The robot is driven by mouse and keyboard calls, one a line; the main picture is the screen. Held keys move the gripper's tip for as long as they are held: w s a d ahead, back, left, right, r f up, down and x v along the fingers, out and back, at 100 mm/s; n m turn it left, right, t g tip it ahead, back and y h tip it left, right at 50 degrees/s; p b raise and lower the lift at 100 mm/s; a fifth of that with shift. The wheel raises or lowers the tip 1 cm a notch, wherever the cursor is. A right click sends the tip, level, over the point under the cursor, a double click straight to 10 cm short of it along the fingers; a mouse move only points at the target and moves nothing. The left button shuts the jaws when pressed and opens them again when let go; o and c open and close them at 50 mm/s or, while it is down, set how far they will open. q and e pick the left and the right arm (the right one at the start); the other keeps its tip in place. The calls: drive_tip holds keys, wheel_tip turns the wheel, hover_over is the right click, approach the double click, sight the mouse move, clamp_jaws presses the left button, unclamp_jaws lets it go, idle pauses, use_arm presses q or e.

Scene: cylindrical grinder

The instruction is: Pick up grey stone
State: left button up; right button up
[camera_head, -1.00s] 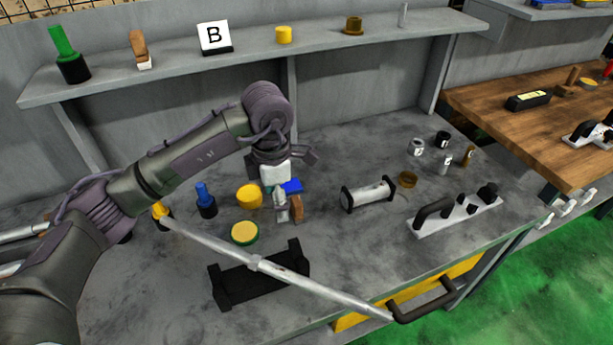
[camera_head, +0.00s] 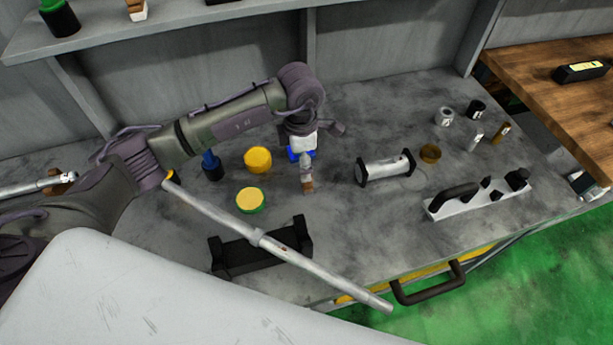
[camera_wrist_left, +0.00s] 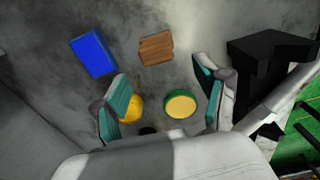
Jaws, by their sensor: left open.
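I cannot be sure which thing is the grey stone. A small grey cylinder with a pale label (camera_head: 444,117) stands at the right rear of the bench and is the nearest match. My left gripper (camera_head: 306,178) is far to the left of it, over a brown block (camera_head: 308,187) and a blue block (camera_head: 296,155) that it partly hides. In the left wrist view my left gripper (camera_wrist_left: 162,92) is open with nothing between its fingers. The brown block (camera_wrist_left: 156,49) and blue block (camera_wrist_left: 93,54) lie apart beyond the fingertips. My right gripper is out of view.
A yellow cylinder (camera_head: 258,158), a green-and-yellow disc (camera_head: 250,200) and a black holder (camera_head: 230,255) are near my left gripper. A long metal rod (camera_head: 225,218) crosses in front. A roller (camera_head: 385,168) and handled fixture (camera_head: 475,197) stand to the right.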

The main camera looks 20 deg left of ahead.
use_arm(q)
drive_tip(key=f, duration=0.1)
drive_tip(key=f+p, duration=0.1)
drive_tip(key=f, duration=0.1)
drive_tip(key=d+f, duration=0.1)
drive_tip(key=shift+w+f+p, duration=0.15)
drive_tip(key=shift+w+p, duration=0.2)
drive_tip(key=shift+p, duration=0.05)
drive_tip(key=shift+f, duration=0.35)
drive_tip(key=shift+c, duration=0.3)
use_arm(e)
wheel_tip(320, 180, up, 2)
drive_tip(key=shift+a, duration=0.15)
use_arm(q)
drive_tip(key=c, duration=1.3)
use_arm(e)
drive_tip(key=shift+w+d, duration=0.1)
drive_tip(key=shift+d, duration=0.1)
use_arm(q)
drive_tip(key=shift+r, duration=0.1)
